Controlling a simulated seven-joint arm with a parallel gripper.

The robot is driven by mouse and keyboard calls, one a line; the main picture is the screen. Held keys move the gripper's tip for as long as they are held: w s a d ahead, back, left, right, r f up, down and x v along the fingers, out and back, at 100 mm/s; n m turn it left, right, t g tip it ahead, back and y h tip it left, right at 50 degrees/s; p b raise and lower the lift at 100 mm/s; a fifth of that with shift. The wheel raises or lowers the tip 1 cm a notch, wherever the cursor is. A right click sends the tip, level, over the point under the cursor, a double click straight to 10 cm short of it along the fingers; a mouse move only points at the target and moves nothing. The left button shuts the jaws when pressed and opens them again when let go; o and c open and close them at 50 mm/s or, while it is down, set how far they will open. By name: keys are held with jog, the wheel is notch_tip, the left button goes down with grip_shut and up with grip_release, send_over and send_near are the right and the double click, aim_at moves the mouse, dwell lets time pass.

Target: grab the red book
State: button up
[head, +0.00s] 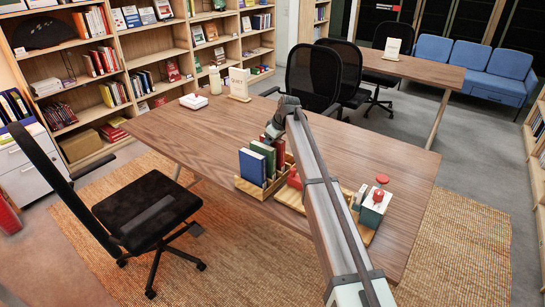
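The red book (279,151) stands upright at the right end of a row in a wooden holder (249,188) on the near desk. A green book (264,157) and a blue book (252,168) stand to its left. My gripper (268,138) is over the back of the row, just above and beside the red book's top. It is small and dark here, and my arm hides part of the area. I cannot tell whether its fingers are open or shut, or whether they touch a book.
A small red object (294,179) sits right of the holder on a wooden tray (288,199). A box with a red knob (374,205) stands farther right. The desk's left half (195,135) is mostly clear.

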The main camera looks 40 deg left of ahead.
grip_shut()
dwell(0.4)
